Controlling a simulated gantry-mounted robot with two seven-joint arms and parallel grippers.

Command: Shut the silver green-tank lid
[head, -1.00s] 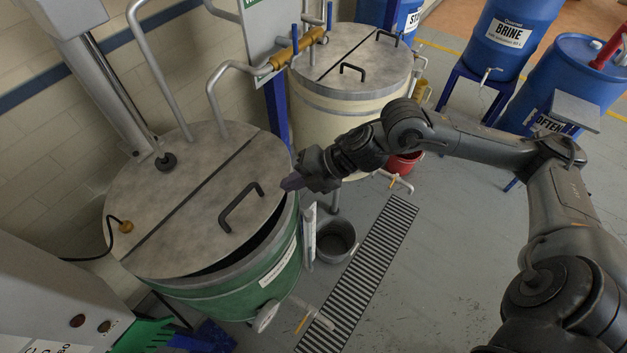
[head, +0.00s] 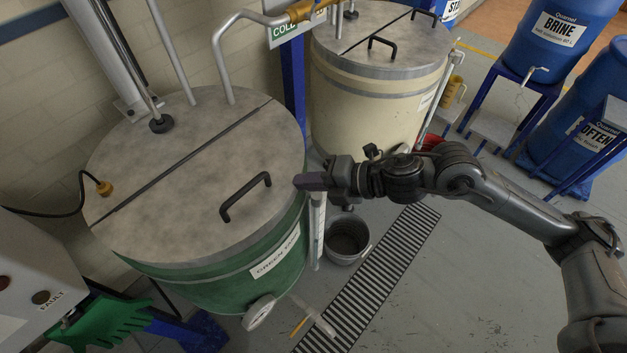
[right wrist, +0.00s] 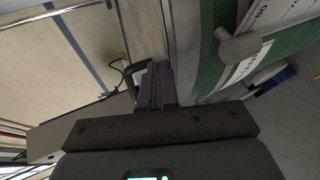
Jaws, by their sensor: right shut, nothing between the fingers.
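The silver lid (head: 205,205) of the green tank (head: 215,285) has a black handle (head: 245,197) on its front half. In the head view the front half lies level with the back half, and no dark gap shows at the rim. My right gripper (head: 300,182) is shut and empty, just right of the lid's edge and close to the handle, apart from it in the head view. In the right wrist view the shut fingers (right wrist: 155,85) are beside the handle (right wrist: 136,75); I cannot tell there whether they touch. My left gripper is not in view.
A cream tank (head: 365,100) with its own lid stands behind. A grey bucket (head: 347,240) and a floor grate (head: 380,275) are right of the green tank. Blue barrels (head: 560,35) stand at the far right. Green gloves (head: 105,322) lie at lower left.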

